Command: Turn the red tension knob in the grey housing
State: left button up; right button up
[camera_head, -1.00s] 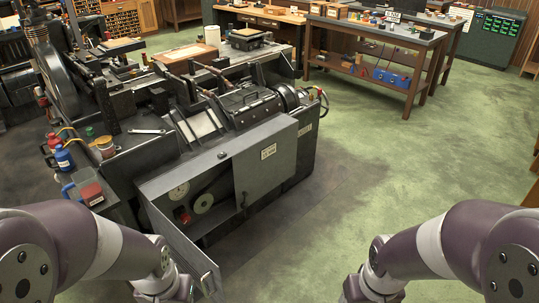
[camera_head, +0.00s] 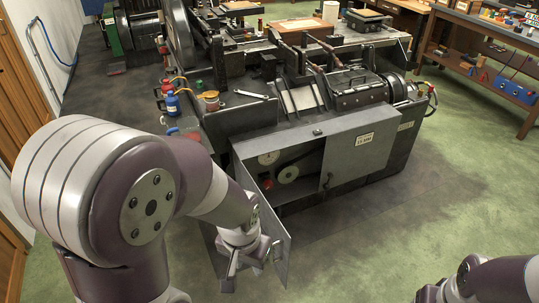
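The grey housing (camera_head: 350,148) is the low cabinet at the front of the machine, with its left part uncovered. Its hinged door (camera_head: 279,229) stands swung out toward me. Inside the opening, a small red knob (camera_head: 267,184) sits low at the left, beside pale round wheels (camera_head: 288,174). My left gripper (camera_head: 236,268) points down at the outer left side of the open door, overlapping it in the picture and apart from the knob. Its finger gap is unclear, and I cannot tell whether it touches the door. My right arm shows only at the bottom right; its gripper is out of view.
Blue (camera_head: 173,104) and red bottles and a small tin (camera_head: 211,100) stand on the machine's left ledge. A wrench (camera_head: 251,95) lies on top. A workbench (camera_head: 490,75) stands at the upper right. Green floor is clear at the right front.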

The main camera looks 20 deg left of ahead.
aim_at(268, 184)
jog(key=i+l+u, duration=0.35)
jog(key=i+l, duration=0.15)
jog(key=i, duration=0.2)
jog(key=i+l+u, duration=0.35)
jog(key=i+l, duration=0.3)
jog(key=i+l+u, duration=0.35)
jog(key=i+l, duration=0.2)
jog(key=l, duration=0.25)
